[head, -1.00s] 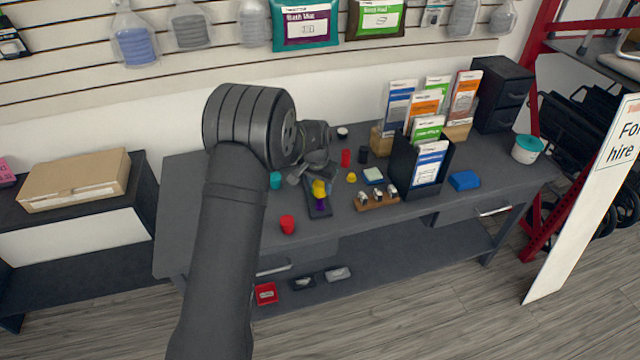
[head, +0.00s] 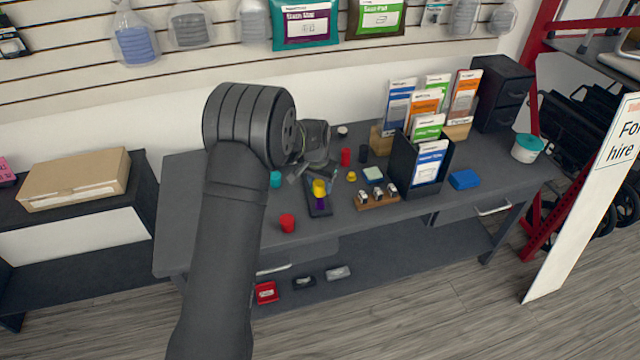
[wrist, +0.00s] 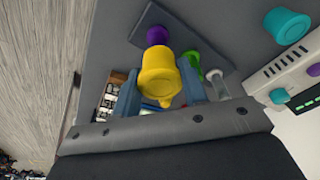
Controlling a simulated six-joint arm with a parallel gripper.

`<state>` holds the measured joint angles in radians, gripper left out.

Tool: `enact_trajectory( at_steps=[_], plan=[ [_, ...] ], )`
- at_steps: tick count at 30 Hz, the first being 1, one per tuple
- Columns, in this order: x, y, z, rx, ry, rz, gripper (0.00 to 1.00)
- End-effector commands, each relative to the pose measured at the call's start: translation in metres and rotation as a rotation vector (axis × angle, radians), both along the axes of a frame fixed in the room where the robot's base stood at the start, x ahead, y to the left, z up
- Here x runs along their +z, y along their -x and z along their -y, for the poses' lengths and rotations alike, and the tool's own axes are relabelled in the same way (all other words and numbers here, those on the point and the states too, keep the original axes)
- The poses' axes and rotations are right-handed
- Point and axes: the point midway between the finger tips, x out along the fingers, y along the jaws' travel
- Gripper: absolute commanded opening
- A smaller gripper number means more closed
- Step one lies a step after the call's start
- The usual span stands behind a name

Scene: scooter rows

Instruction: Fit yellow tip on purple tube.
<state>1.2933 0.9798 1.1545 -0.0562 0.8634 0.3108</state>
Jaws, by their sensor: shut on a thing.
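The yellow tip (head: 319,187) is between the two fingers of my gripper (wrist: 158,88), which is shut on it. In the wrist view the yellow tip (wrist: 158,72) fills the space between the blue-grey fingers. The purple tube (wrist: 157,35) stands on a dark flat base (wrist: 146,20), just beyond the tip. In the head view the purple tube (head: 320,203) shows directly below the tip, on the dark base (head: 319,212). The tip hides part of the tube, and I cannot tell whether the two touch.
A red cup (head: 287,223) stands front left and a teal cup (head: 276,179) left of the base. Another yellow piece (head: 352,176), red (head: 346,157) and black (head: 363,154) cylinders and a wooden rack (head: 377,201) stand to the right.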

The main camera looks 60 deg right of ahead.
Motion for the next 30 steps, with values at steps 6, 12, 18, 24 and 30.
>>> enact_trajectory(
  at_steps=[6,12,18,24,30],
  plan=[
    [-0.001,0.0,0.0,0.0,0.0,0.0,0.17],
    [-0.005,0.0,0.0,0.0,0.0,0.0,0.17],
    [-0.009,0.0,0.0,0.0,0.0,0.0,0.17],
    [-0.013,0.0,0.0,0.0,0.0,0.0,0.17],
    [-0.015,0.0,0.0,0.0,0.0,0.0,0.17]
  ],
)
